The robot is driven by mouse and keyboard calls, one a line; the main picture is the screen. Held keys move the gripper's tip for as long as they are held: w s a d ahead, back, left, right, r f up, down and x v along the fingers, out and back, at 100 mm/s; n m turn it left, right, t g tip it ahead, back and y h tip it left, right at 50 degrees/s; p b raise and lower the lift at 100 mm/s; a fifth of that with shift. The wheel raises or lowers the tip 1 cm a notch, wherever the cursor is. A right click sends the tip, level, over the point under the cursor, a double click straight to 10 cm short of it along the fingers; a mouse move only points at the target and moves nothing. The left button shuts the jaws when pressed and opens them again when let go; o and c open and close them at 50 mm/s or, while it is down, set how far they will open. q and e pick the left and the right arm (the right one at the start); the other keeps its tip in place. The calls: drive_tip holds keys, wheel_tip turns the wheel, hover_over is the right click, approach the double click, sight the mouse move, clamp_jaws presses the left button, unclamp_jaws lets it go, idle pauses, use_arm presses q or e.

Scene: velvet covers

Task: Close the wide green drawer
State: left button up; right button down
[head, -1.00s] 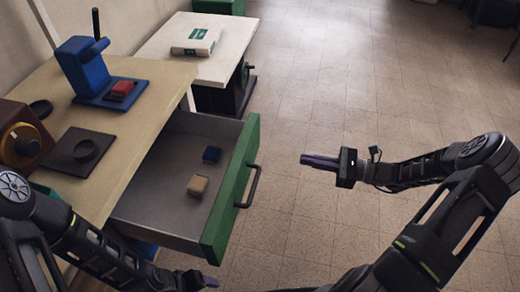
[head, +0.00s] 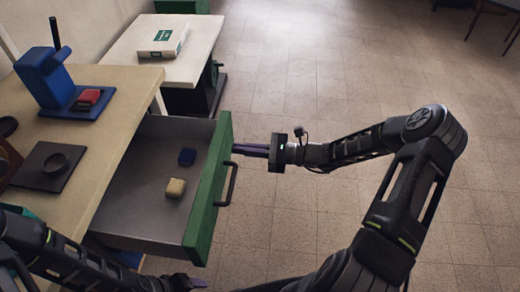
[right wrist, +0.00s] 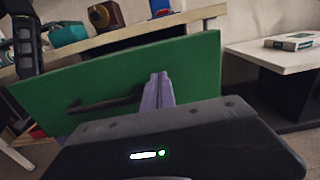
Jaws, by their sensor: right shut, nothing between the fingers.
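The wide green drawer (head: 208,200) is pulled out from under the wooden-topped table, with a grey inside and a dark bar handle (head: 228,185). My right gripper (head: 236,149) is shut and empty, its fingertips at the outer side of the green front, close to the upper end of the handle. In the right wrist view the shut fingers (right wrist: 158,92) point at the green front (right wrist: 195,75), just right of the handle (right wrist: 100,104). I cannot tell whether they touch. My left gripper (head: 200,283) is low at the bottom edge, its jaws too small to judge.
A blue block (head: 187,157) and a tan block (head: 175,188) lie in the drawer. A blue stand (head: 60,90) with a red block (head: 88,97) is on the table (head: 125,85). A white side table (head: 190,68) holds a box (head: 164,41).

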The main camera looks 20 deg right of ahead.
drive_tip(key=shift+x, duration=0.85)
drive_tip(key=shift+a, duration=0.1)
drive_tip(key=shift+w+a, duration=0.3)
drive_tip(key=shift+a, duration=0.15)
drive_tip(key=b+x, duration=0.3)
drive_tip(key=x, duration=2)
drive_tip(key=shift+b, duration=0.3)
drive_tip(key=shift+w+a, duration=0.15)
drive_tip(key=shift+a, duration=0.05)
drive_tip(key=shift+r, duration=0.3)
